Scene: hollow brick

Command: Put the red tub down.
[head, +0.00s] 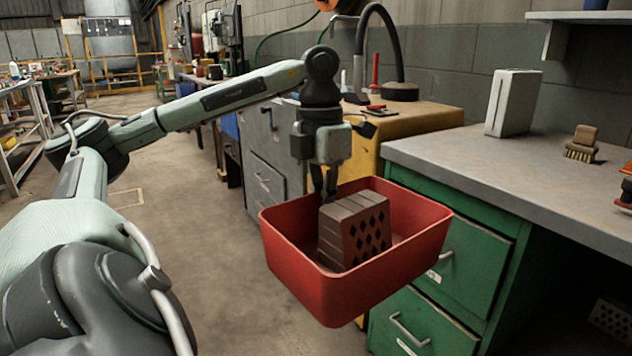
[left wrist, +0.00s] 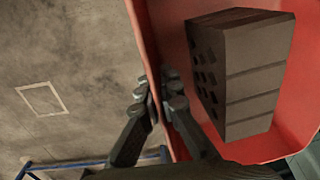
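The red tub (head: 330,290) hangs in the air above the floor, in front of the green desk. A brown hollow brick (head: 352,232) with diamond-shaped holes sits inside it. My left gripper (head: 328,190) points down at the tub's far wall. In the left wrist view its fingers (left wrist: 160,95) lie on either side of the tub's wall (left wrist: 148,45), shut on it. The brick (left wrist: 240,75) also shows there, inside the tub and apart from the fingers. My right gripper is not in view.
The grey desk top (head: 450,150) at right has clear room at its front left. A white box (head: 513,102) and a brush (head: 582,145) stand farther back. A yellow cabinet (head: 425,118) with a black hose lies behind the tub. Open floor (head: 215,270) is at left.

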